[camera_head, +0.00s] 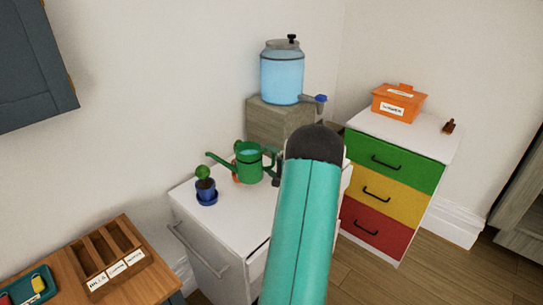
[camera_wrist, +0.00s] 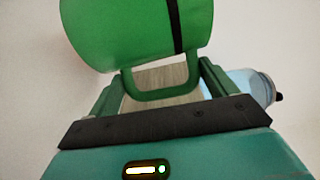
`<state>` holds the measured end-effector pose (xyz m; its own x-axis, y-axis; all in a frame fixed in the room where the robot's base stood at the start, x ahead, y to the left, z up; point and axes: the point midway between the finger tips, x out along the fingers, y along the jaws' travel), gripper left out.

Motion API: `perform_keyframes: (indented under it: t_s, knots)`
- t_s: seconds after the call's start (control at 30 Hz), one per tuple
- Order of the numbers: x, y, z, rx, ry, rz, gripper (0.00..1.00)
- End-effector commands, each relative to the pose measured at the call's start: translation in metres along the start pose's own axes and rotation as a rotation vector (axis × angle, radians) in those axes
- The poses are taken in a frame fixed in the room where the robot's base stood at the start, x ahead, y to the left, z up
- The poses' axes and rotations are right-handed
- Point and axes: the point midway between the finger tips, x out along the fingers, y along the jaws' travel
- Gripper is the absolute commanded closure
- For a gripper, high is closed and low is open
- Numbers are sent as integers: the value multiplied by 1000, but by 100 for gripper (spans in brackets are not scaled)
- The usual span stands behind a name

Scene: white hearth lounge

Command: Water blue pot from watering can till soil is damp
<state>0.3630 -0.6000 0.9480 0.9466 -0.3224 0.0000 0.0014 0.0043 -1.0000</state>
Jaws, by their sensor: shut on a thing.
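The green watering can (camera_head: 249,163) is upright over the white cabinet top, its spout pointing left toward the blue pot. I cannot tell whether its base touches the top. The blue pot (camera_head: 206,190) stands on a blue saucer at the left of the cabinet top, with a small round green plant in it. Its soil is too small to judge. In the wrist view my gripper (camera_wrist: 162,92) is shut on the can's green handle (camera_wrist: 165,95), with the can's body (camera_wrist: 130,30) beyond. My arm hides much of my gripper in the head view.
An orange-red object (camera_head: 235,177) shows partly behind the can. A blue water dispenser (camera_head: 282,77) stands on a wooden block at the back. An orange box (camera_head: 398,104) sits on a coloured drawer unit at right. A wooden sorting tray (camera_head: 117,257) is at lower left.

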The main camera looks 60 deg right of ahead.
Motion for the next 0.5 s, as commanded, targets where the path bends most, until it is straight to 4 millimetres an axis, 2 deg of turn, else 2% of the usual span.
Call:
perform_keyframes:
  t_s: [0.33,0.5]
  knots:
    - [1,-5,0,0,-1,-8,80]
    - [1,-17,0,-2,-1,-8,80]
